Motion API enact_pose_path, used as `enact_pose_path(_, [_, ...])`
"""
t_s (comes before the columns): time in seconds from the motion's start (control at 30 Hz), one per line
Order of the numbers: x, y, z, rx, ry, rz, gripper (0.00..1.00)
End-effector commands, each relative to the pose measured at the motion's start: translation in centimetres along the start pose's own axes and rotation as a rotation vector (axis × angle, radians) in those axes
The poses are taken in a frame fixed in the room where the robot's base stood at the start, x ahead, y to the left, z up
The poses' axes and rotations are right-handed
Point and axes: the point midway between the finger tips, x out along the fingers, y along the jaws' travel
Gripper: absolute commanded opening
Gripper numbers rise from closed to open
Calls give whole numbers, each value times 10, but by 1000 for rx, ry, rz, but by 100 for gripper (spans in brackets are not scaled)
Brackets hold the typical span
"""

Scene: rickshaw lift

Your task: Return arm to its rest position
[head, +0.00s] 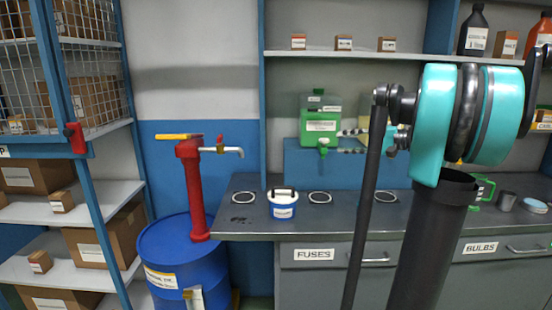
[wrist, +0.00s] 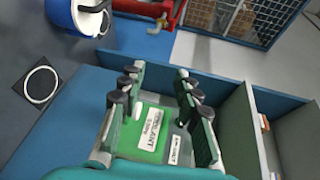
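My arm, teal and black, stands raised at the right of the head view. My gripper (head: 352,141) points left, just right of a green container with a white label (head: 320,125). In the wrist view my gripper (wrist: 155,75) has its two green-grey fingers with black pads spread wide apart. Nothing is gripped between them. The green container (wrist: 145,138) shows behind and between the fingers in that view, upside down. How far the fingers are from it in depth is hard to tell. My wrist and part of the arm hide some of the bench behind.
A grey bench (head: 245,222) carries a blue-and-white tub (head: 283,208) and several ring marks. A blue raised stand (head: 300,165) bears the container. A red pump (head: 190,190) tops a blue drum (head: 180,260). Bottles (head: 473,30) and small boxes stand on the upper shelf (head: 420,56).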

Motion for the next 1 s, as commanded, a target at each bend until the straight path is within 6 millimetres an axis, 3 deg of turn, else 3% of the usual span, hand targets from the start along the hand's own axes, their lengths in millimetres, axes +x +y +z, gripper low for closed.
enact_pose_path(0.27, [48,78,49,-7,-2,243,33])
enact_pose_path(0.37, [66,127,80,-32,-2,392,33])
enact_pose_path(0.5, [76,209,133,-115,5,647,33])
enact_pose_path(0.6, [67,267,170,-212,15,836,33])
enact_pose_path(0.73, [43,327,206,-364,30,1052,33])
enact_pose_path(0.83, [24,356,222,-471,40,1171,33])
enact_pose_path(1.0, [4,377,234,-580,53,1276,33])
